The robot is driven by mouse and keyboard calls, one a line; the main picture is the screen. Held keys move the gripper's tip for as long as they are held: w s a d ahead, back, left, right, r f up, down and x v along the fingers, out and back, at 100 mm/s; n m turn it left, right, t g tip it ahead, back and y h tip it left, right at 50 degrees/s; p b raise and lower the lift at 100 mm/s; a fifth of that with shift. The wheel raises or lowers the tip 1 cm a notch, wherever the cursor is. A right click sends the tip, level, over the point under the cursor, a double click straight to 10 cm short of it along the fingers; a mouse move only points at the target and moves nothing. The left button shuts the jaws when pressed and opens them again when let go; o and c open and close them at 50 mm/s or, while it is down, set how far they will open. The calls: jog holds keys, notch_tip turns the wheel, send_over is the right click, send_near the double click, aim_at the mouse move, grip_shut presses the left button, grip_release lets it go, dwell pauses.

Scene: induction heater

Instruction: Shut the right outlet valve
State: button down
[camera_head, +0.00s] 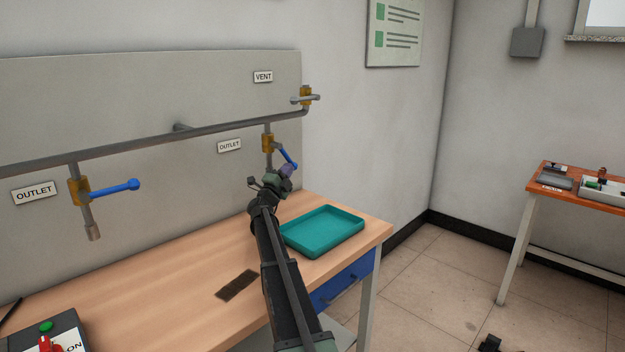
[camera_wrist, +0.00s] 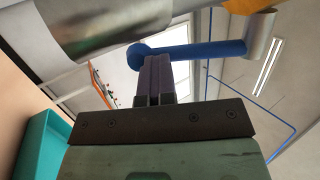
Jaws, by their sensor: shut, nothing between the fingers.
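My gripper (camera_head: 286,171) is just below this handle. In the wrist view my gripper's purple fingers (camera_wrist: 154,78) are shut and empty, with their tips at the blue handle (camera_wrist: 205,50), near its rounded end. I cannot tell whether they touch it. Part of the yellow-brown valve body (camera_wrist: 245,5) shows at the top edge.
A left outlet valve (camera_head: 79,190) with a level blue handle is on the same panel. A vent valve (camera_head: 306,96) is above right. A control box (camera_head: 48,338) stands at front left.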

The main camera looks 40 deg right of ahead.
jog(key=shift+p+x, duration=0.5)
jog(key=shift+x, duration=0.6)
jog(key=shift+s+d+r+p, duration=0.1)
jog(key=shift+d+r+p, duration=0.75)
jog(key=shift+d, duration=0.25)
jog(key=b+v, duration=0.5)
jog(key=v, duration=0.5)
jog(key=shift+a+b, duration=0.3)
jog(key=shift+a, duration=0.05)
jog(key=shift+s+f, duration=0.1)
